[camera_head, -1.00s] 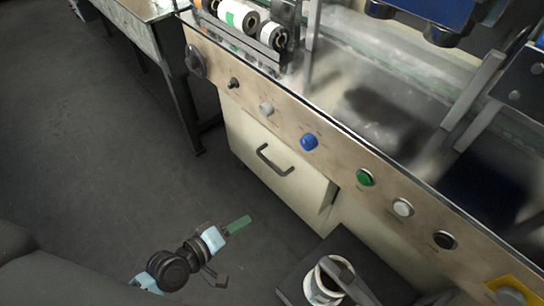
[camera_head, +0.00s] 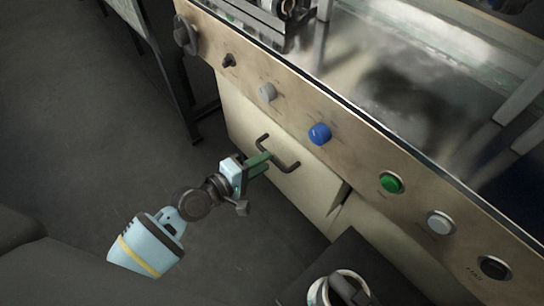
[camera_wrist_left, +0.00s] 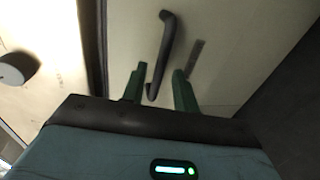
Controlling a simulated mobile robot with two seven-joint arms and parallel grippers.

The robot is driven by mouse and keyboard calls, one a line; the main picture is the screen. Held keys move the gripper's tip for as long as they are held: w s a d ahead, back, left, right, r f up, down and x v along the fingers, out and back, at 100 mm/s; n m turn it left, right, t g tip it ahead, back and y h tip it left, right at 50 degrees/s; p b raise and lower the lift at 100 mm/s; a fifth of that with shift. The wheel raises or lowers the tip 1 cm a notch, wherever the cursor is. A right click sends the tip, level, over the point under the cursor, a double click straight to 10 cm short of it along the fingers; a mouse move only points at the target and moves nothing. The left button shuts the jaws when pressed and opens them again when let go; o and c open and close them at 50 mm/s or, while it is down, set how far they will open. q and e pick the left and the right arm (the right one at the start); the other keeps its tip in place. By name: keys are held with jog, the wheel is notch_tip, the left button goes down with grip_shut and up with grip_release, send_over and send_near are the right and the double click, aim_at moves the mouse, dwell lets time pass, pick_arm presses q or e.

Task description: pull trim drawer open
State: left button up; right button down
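My left gripper (camera_head: 266,160) has green fingers and is at the handle's left part in the head view. In the left wrist view its fingers (camera_wrist_left: 157,82) stand apart, with the lower end of the handle between them or just beyond their tips; contact is not clear. My right gripper does not show clearly; part of an arm is at the bottom of the head view.
The control panel (camera_head: 350,155) runs above the drawer, with a blue knob (camera_head: 319,134), a green button (camera_head: 391,183) and other knobs sticking out. A dark table leg (camera_head: 178,85) stands at the left. The floor in front of the drawer's left side is clear.

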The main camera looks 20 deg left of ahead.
pick_arm(q)
jog(key=shift+b+x, duration=0.3)
jog(key=shift+x, duration=1.7)
jog(key=shift+c, duration=0.3)
grip_shut()
